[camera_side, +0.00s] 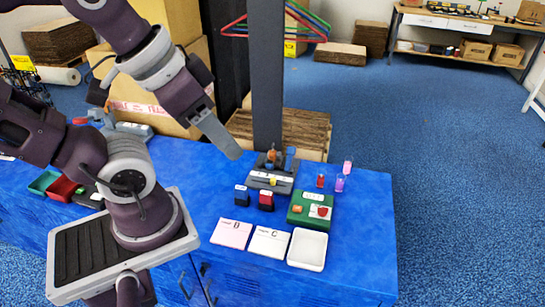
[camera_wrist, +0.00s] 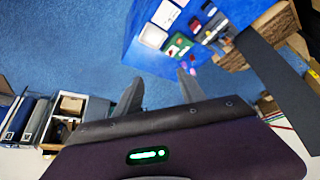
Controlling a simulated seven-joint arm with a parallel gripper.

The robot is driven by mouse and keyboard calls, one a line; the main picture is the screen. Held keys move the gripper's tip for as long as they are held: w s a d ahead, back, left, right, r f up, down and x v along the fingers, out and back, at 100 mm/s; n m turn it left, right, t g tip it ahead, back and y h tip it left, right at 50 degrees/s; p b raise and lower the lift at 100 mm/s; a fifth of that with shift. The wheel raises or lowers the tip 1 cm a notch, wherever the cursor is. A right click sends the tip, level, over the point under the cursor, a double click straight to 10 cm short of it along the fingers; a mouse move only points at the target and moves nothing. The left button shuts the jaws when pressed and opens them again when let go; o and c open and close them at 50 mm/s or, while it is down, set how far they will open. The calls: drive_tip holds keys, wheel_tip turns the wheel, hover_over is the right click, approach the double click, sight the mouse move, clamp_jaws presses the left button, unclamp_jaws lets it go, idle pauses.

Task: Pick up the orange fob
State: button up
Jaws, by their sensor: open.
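A small orange piece (camera_side: 297,208) lies at the left of the green tray (camera_side: 300,221) on the blue table; it may be the orange fob, but it is too small to be sure. Another orange-brown item (camera_side: 271,157) stands on the grey stand (camera_side: 283,186) behind the tray. My gripper (camera_side: 226,144) is high above the table, up and left of both, touching nothing. In the wrist view my gripper (camera_wrist: 160,88) shows its two fingers apart with nothing between them. The green tray (camera_wrist: 178,47) is beyond them, its contents too small to tell.
A dark post (camera_side: 266,80) rises behind the stand. The table's right front is clear.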

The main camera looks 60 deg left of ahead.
drive_tip(key=w+a+r+n+g, duration=0.1)
drive_tip(key=w+a+r+n, duration=0.15)
drive_tip(key=w, duration=0.75)
drive_tip(key=w+a+f+n+g, duration=0.2)
drive_tip(key=w+a+f, duration=0.2)
drive_tip(key=w+a, duration=0.55)
drive_tip(key=n+g, duration=0.3)
drive_tip(key=n, duration=0.2)
hover_over(272, 152)
drive_tip(key=shift+m, duration=0.25)
drive_tip(key=f, duration=1.9)
drive_tip(key=w+f, duration=0.1)
drive_tip(key=f, duration=0.9)
drive_tip(key=shift+a+f, duration=0.2)
drive_tip(key=shift+f, duration=0.1)
drive_tip(key=f, duration=0.4)
drive_tip(key=s+f, duration=0.1)
drive_tip(key=f, duration=0.1)
drive_tip(key=shift+d+f, duration=0.15)
drive_tip(key=shift+f, duration=0.1)
drive_tip(key=shift+c, duration=0.5)
